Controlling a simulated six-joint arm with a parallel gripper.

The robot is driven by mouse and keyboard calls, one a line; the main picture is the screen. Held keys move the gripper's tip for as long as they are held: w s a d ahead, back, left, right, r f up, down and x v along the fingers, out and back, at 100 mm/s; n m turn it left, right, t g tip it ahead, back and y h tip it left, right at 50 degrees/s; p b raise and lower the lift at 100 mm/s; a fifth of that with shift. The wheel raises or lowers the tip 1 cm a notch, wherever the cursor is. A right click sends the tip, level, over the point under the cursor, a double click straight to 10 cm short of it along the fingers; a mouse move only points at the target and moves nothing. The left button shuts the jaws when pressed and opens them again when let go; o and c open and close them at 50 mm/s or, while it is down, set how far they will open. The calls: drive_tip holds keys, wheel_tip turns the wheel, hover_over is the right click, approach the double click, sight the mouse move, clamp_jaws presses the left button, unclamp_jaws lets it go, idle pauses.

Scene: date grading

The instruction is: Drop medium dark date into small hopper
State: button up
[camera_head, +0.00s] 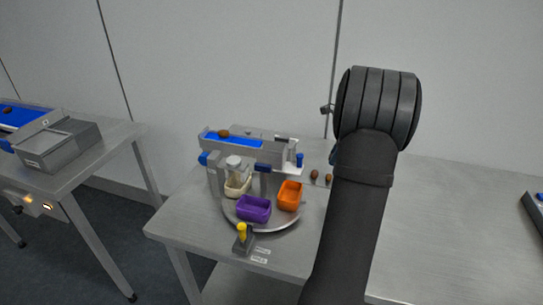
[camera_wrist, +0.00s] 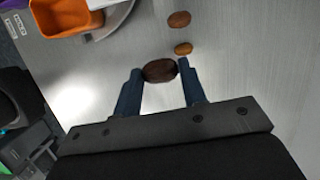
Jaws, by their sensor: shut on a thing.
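My gripper (camera_wrist: 160,73) is shut on a dark brown date (camera_wrist: 160,70), held between the two blue fingertips in the wrist view. In the head view my arm hides the gripper and the held date. Two loose reddish-brown dates lie on the table; they show in the wrist view as one date (camera_wrist: 179,19) and a smaller one (camera_wrist: 183,48) just beyond the held date. A small grading machine (camera_head: 270,153) with a blue belt (camera_head: 235,140) stands left of my arm. One date (camera_head: 223,133) lies on the belt. I cannot tell for certain which part is the small hopper.
Below the machine, a round grey tray (camera_head: 285,223) carries an orange bin (camera_head: 290,195), a purple bin (camera_head: 254,209) and a cream bin (camera_head: 238,188). A yellow-knobbed lever (camera_head: 242,234) stands at the table's front. The table right of my arm is mostly clear.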

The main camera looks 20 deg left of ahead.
drive_tip(key=s+a+r, duration=0.2)
drive_tip(key=a+r, duration=0.6)
drive_tip(key=a, duration=0.1)
drive_tip(key=s+a+r, duration=0.3)
drive_tip(key=a+r, duration=0.5)
wheel_tip(320, 180, down, 6)
drive_tip(key=shift+w, duration=0.1)
drive_tip(key=o, duration=0.8)
drive_tip(key=v, duration=1.7)
drive_tip(key=shift+r, duration=0.15)
